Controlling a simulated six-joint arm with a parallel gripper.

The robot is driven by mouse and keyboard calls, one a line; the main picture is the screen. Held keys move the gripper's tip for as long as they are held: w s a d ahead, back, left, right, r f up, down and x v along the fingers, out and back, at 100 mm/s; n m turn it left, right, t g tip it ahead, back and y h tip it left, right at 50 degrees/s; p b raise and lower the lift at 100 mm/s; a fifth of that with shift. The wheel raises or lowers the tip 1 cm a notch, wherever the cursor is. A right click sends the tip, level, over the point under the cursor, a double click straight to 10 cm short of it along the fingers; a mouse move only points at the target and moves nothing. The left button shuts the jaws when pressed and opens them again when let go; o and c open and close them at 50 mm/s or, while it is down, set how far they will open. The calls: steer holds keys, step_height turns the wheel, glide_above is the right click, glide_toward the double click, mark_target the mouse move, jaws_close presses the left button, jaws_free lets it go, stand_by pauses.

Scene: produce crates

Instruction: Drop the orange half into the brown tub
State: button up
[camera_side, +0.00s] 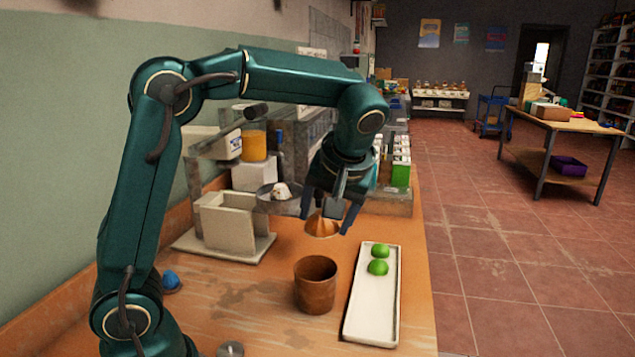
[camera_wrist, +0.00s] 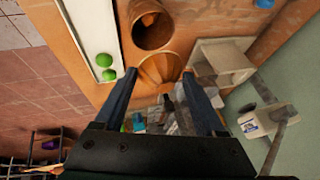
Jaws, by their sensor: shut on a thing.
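The orange half (camera_side: 321,227) is between the fingertips of my gripper (camera_side: 327,221), which is shut on it. It hangs above the table, cut-side details unclear, and appears just behind the brown tub in the side view. In the wrist view the orange half (camera_wrist: 160,69) sits between the two fingers of my gripper (camera_wrist: 159,74). The brown tub (camera_side: 316,290) stands upright on the table, and no contents show in it. In the wrist view the tub (camera_wrist: 153,38) appears just beyond the orange half.
A long white tray (camera_side: 370,320) with two green limes (camera_side: 379,260) lies right of the tub. A grey-white open box (camera_side: 228,225) stands at the back left. A blue object (camera_side: 171,281) lies near my base. The table in front of the tub is mostly clear.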

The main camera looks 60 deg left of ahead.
steer(key=shift+f, duration=2.3)
steer(key=o, duration=1.5)
steer(key=shift+c, duration=0.2)
steer(key=shift+v, duration=2.6)
steer(key=s+r, duration=0.1)
steer(key=s+r+t, duration=0.1)
steer(key=r, duration=0.1)
steer(key=shift+s+a+n, duration=0.3)
steer(key=shift+a, duration=0.1)
steer(key=s+d+f+m+t+h, duration=0.3)
steer(key=s+d+f+m+h, duration=0.2)
steer(key=s+m, duration=0.4)
steer(key=s+d+h, duration=0.1)
steer(key=d, duration=0.1)
steer(key=shift+d, duration=0.35)
